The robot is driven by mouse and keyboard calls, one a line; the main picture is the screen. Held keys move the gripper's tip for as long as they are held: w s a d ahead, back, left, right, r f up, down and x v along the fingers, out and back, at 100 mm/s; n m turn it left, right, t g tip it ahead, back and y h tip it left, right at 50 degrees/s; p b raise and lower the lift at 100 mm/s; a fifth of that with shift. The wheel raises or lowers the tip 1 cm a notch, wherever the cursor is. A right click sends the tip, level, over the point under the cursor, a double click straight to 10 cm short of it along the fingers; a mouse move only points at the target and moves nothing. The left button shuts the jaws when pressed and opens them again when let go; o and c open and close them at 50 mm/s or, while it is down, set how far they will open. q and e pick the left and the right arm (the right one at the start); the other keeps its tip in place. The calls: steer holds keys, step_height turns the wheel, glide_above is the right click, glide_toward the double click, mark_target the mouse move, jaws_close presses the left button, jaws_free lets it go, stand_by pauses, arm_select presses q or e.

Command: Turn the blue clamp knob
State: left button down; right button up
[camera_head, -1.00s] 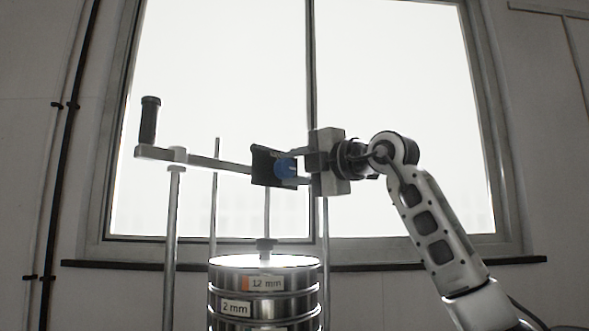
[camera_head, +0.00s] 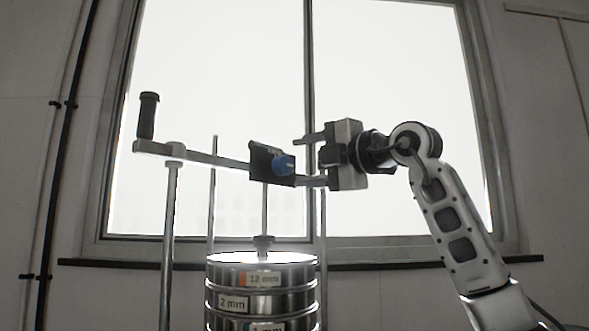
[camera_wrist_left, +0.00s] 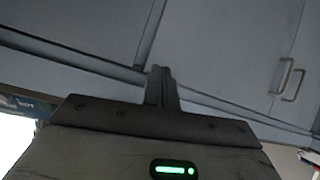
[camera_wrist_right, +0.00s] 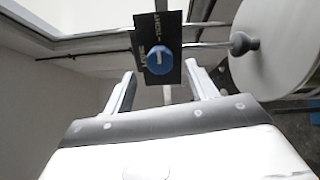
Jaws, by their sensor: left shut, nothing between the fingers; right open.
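The blue clamp knob (camera_head: 283,165) sits on a dark plate (camera_head: 262,160) on the horizontal clamp bar above the sieve stack. My right gripper (camera_head: 306,162) is open and empty, just right of the knob with a small gap. In its wrist view its fingers (camera_wrist_right: 160,74) point toward the knob, one on each side. My left gripper (camera_wrist_left: 162,85) is shut and empty, away from the clamp.
The sieve stack (camera_head: 262,285) stands below, with a thin rod from the clamp to its top. A bar with a black handle (camera_head: 148,116) reaches left over a metal post (camera_head: 170,240). A bright window is behind. Grey cabinets (camera_wrist_left: 225,60) face the left wrist.

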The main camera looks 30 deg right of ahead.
arm_select(q)
steer(key=shift+d+f+t+b, duration=0.15)
steer(key=shift+t+b, duration=0.15)
steer(key=shift+b, duration=0.65)
arm_select(e)
steer(key=v, duration=1.2)
steer(key=shift+s, duration=0.1)
